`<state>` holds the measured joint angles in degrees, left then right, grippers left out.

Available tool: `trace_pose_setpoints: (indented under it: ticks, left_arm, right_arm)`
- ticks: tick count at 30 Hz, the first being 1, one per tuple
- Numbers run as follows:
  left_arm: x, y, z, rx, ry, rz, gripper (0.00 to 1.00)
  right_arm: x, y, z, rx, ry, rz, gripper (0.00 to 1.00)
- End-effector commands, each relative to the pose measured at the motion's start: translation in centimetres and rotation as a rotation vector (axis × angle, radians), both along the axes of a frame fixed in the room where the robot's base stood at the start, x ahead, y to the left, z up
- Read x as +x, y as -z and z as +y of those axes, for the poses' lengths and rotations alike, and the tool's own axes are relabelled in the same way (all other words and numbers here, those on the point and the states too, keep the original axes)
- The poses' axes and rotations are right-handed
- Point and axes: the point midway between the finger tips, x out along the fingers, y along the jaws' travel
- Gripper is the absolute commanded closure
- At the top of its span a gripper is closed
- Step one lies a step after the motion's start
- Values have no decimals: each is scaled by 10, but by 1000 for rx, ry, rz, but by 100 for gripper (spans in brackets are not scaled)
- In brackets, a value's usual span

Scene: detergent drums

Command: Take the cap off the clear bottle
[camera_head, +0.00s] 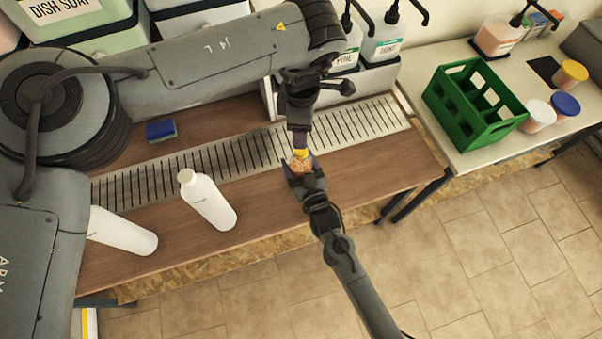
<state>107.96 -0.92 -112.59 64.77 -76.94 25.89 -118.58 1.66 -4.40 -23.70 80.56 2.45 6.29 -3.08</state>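A small bottle (300,164) with orange-brown tones shows between my two grippers, over the front part of the wooden counter. A yellow piece, seemingly its cap (301,153), is at its top. My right gripper (302,167) comes from below in the picture, with a dark finger on each side of the bottle; it appears shut on it. My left gripper (301,149) comes down from above with its fingertips at the yellow cap. Its fingers are seen nearly edge-on, so whether they grip the cap is unclear. The lower bottle is partly hidden by the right gripper.
Two white bottles (208,203) (123,232) are on the counter (268,216) at the left. A blue sponge (161,130) lies behind the slotted drain grate (232,152). A green crate (472,143) and several lidded tubs stand on the right table. Pump dispensers line the back.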

Motion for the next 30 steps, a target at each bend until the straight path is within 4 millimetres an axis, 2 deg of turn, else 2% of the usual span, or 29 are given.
trace_pose_setpoints:
  ticks: [1, 6, 8, 14, 20, 25, 30]
  left_arm:
    - [0, 0, 0, 0, 0, 0, 43]
    - [0, 0, 0, 0, 3, 0, 43]
    - [0, 0, 0, 0, 15, 1, 43]
    - [-4, 2, -7, -29, 189, 18, 43]
    - [-10, 10, -14, -65, 517, 34, 43]
    - [-10, 12, -11, -55, 762, 29, 43]
    - [-2, 8, 0, -4, 791, 6, 43]
  right_arm:
    - [0, 0, 0, 0, 0, 0, 67]
    - [0, 0, 0, 0, 0, 0, 93]
    - [0, 0, 0, 0, 0, 0, 100]
    - [0, 0, 0, 0, 0, 1, 100]
    - [0, 0, 0, 0, 0, 0, 100]
    - [0, 0, 0, 0, 0, 1, 100]
    - [0, 0, 0, 0, 0, 1, 100]
